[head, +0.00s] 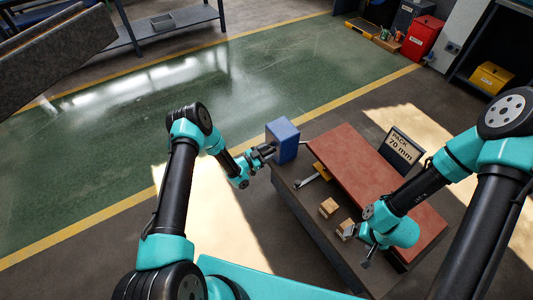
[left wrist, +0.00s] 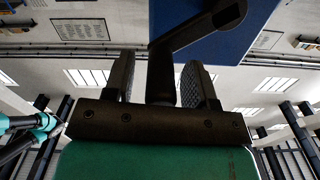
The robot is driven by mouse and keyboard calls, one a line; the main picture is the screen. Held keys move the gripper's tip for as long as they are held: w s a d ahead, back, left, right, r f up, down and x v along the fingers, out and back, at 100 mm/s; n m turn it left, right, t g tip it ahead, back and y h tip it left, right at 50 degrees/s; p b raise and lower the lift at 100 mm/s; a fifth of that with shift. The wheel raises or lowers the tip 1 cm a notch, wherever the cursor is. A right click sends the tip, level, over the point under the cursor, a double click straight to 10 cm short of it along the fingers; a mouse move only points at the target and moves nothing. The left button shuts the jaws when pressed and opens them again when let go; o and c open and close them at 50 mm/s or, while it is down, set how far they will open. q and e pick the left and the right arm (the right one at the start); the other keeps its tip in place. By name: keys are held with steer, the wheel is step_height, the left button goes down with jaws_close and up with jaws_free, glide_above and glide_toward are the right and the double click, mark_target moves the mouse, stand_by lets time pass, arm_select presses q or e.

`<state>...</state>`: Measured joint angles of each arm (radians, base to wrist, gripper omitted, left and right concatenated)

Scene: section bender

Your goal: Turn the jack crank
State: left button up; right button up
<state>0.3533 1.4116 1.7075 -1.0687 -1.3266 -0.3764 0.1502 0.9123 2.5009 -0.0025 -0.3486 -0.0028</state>
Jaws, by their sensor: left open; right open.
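The blue box (head: 283,140) stands at the far left corner of the bench; it also shows behind my gripper in the left wrist view (left wrist: 205,45). The jack crank (left wrist: 190,38) is a dark bent arm in front of the box, with a rounded end at upper right and a grip running down between my fingers. My left gripper (head: 266,152) is at the box's left face, open, with its two pads (left wrist: 160,85) on either side of the crank grip. In the head view the crank is too small to make out. My right gripper (head: 356,248) is open near the bench's front.
A reddish-brown plate (head: 360,170) covers much of the dark bench. A sign reading "PACK 70 mm" (head: 402,147) stands at its back edge. Green floor left of the bench is clear.

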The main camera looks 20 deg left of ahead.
arm_select(q)
steer(key=shift+c, duration=0.5)
jaws_close()
